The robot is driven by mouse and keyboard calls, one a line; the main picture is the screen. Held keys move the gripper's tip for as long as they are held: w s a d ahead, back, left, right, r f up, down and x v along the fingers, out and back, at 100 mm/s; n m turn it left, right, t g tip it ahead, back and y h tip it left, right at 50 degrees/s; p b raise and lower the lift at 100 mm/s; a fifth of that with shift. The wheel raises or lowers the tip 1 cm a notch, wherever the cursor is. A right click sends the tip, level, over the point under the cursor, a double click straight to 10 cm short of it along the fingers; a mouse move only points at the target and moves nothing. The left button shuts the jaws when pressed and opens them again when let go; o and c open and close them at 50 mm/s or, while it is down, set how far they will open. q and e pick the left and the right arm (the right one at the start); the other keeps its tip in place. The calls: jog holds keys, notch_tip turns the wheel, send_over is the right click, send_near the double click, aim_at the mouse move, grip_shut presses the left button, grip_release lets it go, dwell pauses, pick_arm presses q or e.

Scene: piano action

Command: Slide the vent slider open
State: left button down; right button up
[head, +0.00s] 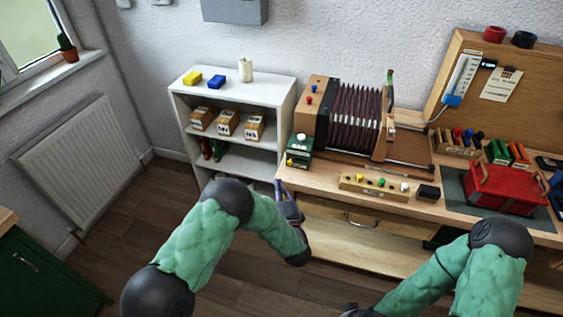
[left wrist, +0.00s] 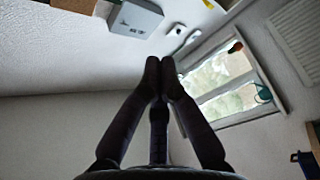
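A grey box (head: 235,10) is on the wall at the top edge of the head view, partly cut off. It also shows in the left wrist view (left wrist: 136,18). It may be the vent, but I cannot make out a slider on it. My left gripper (head: 280,186) points upward in front of the bench's left end, well below the grey box. In the left wrist view its two fingertips (left wrist: 160,66) meet with nothing between them. Of my right gripper, only a dark part shows at the bottom edge of the head view, and its fingers are out of sight.
A white shelf (head: 178,105) with small boxes stands left of the wooden bench (head: 325,185). The bench holds a bellows instrument (head: 355,115), a button strip (head: 372,186) and a red case (head: 505,188). A radiator (head: 80,160) and window are at left.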

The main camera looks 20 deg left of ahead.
aim_at(290, 161)
pick_arm(q)
jog(key=shift+s, duration=0.1)
jog(key=w+b, duration=0.1)
jog(key=w, duration=0.2)
jog(key=w+a+b, duration=0.1)
jog(key=w, duration=0.2)
jog(key=w+b, duration=0.2)
jog(key=w, duration=0.1)
jog(key=shift+w+a, duration=0.2)
jog(key=shift+a, duration=0.15)
jog(key=shift+d+f, duration=0.15)
jog(key=shift+d, duration=0.1)
